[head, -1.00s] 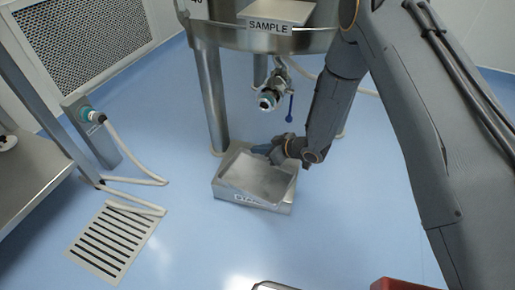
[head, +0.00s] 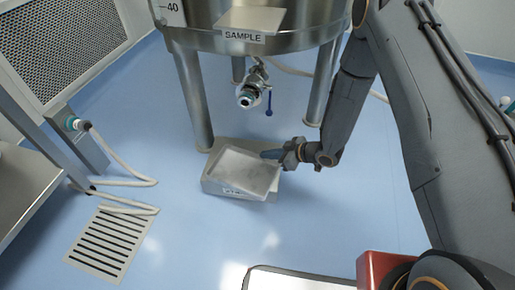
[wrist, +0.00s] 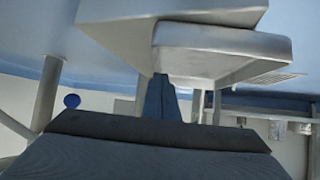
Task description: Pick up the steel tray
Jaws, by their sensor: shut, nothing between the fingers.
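The steel tray (head: 243,172) is a shallow rectangular metal tray. It lies on a low pale box stand (head: 213,188) with a label on its front, skewed on it and overhanging its right side. My gripper (head: 269,154) is at the tray's far right corner, with its blue fingers shut and nothing held. In the wrist view, the tray (wrist: 225,45) is close above the blue fingers (wrist: 160,97), beside the stand (wrist: 115,22). I cannot tell whether the fingers touch the tray.
A steel vessel (head: 250,40) on legs, with a sample valve (head: 250,92), stands behind the tray. A floor drain grate (head: 112,243) and hoses lie at left, near a steel bench (head: 25,185). A red block (head: 380,265) is at front right. Open blue floor surrounds the stand.

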